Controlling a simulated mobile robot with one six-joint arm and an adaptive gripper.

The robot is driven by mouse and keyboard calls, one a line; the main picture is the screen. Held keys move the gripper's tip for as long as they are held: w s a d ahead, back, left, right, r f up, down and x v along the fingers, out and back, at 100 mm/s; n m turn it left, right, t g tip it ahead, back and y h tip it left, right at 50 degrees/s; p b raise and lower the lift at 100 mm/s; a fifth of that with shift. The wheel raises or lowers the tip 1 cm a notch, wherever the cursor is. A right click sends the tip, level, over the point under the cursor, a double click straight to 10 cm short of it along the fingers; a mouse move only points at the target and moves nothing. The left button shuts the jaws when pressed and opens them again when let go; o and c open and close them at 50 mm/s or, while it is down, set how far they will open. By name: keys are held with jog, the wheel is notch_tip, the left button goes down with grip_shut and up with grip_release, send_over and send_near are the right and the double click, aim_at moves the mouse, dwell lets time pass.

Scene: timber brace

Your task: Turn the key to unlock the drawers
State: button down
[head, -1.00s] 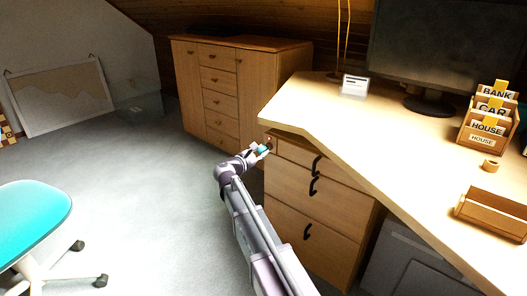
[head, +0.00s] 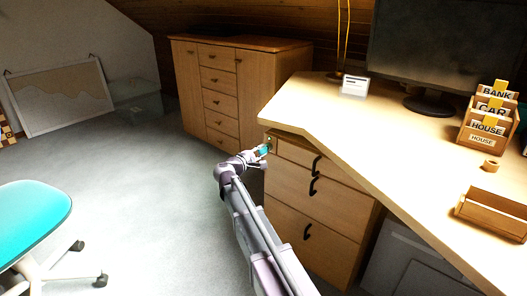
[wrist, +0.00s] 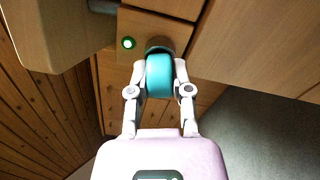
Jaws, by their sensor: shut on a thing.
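The key's teal head (wrist: 160,76) is between the two fingers of my gripper (wrist: 160,84) in the wrist view, and the fingers are shut on it. The key sits in a dark round lock (wrist: 160,45) on a wooden plate, its shaft hidden. A small green light (wrist: 127,43) glows on the plate beside the lock. In the head view my gripper (head: 262,151) is at the upper left corner of the drawer unit (head: 310,205), under the desk top. The unit's drawers, with black handles, look closed.
The desk top (head: 380,140) overhangs just above my gripper. A wooden cabinet (head: 255,85) stands behind. A teal chair (head: 35,220) is at the left, with open grey floor between it and my arm.

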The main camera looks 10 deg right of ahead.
jog(key=shift+s+m, duration=0.1)
jog(key=shift+m, duration=1)
jog(key=shift+c, duration=2.3)
grip_release()
jog(key=v, duration=1.2)
